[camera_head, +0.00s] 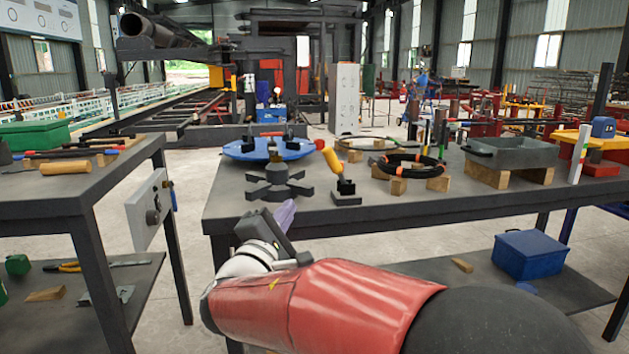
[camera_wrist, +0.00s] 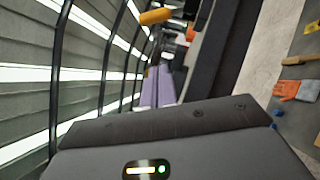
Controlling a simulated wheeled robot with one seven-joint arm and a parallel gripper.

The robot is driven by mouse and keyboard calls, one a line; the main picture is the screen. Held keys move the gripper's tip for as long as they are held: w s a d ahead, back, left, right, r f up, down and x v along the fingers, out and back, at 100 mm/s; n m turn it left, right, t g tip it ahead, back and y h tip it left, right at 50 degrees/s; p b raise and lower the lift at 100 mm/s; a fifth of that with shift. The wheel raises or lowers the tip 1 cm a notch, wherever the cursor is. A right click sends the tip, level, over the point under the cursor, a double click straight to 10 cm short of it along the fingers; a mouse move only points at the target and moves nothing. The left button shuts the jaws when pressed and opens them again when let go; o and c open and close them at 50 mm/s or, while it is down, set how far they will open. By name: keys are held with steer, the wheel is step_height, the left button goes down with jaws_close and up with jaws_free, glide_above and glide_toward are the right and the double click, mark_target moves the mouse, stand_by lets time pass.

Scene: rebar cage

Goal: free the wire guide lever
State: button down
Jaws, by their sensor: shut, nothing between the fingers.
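A lever with a yellow-orange grip (camera_head: 333,161) leans up to the left from a dark block base on the front part of the middle table. It looks like the wire guide lever. An orange grip (camera_wrist: 155,16), probably the same one, shows at the top of the wrist view. My gripper (camera_head: 287,212) is at the table's front edge, left of the lever base and apart from the lever. Its purple fingers (camera_wrist: 157,88) are together with nothing between them. My wrist hides part of the table edge.
A dark cross-shaped spool stand (camera_head: 278,183) stands just left of the lever, with a blue round plate (camera_head: 268,149) behind it. A black ring (camera_head: 411,164) on wooden blocks and a grey tray (camera_head: 513,151) are to the right. The tabletop's front right is clear.

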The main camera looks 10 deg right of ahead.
mark_target(330, 162)
steer(key=p+x, duration=0.1)
steer(key=x, duration=0.3)
steer(key=s+d+p+x, duration=0.1)
steer(key=x, duration=0.3)
steer(key=r+x, duration=0.1)
steer(key=x, duration=0.3)
steer(key=shift+s+d+p, duration=0.1)
steer(key=shift+d+p, duration=0.2)
steer(key=shift+p, duration=0.1)
steer(key=shift+d+r, duration=0.15)
steer(key=shift+d, duration=0.25)
steer(key=shift+d+r+m+g+b, duration=0.3)
steer(key=shift+r+m+b, duration=0.1)
steer(key=shift+m, duration=0.3)
steer(key=shift+d+r+m+g+b, duration=0.4)
steer(key=shift+m+g+b, duration=0.1)
steer(key=shift+m, duration=0.3)
steer(key=d+m, duration=0.1)
steer(key=d+r+m+g+y, duration=0.1)
steer(key=m, duration=0.1)
steer(key=d+r+m+g, duration=0.1)
steer(key=shift+d+y, duration=0.1)
steer(key=shift+y, duration=0.3)
steer(key=shift+d+m+g+y, duration=0.4)
steer(key=shift+d+m+g, duration=0.25)
steer(key=shift+m, duration=0.25)
steer(key=shift+d+b, duration=0.35)
steer(key=shift+d, duration=0.2)
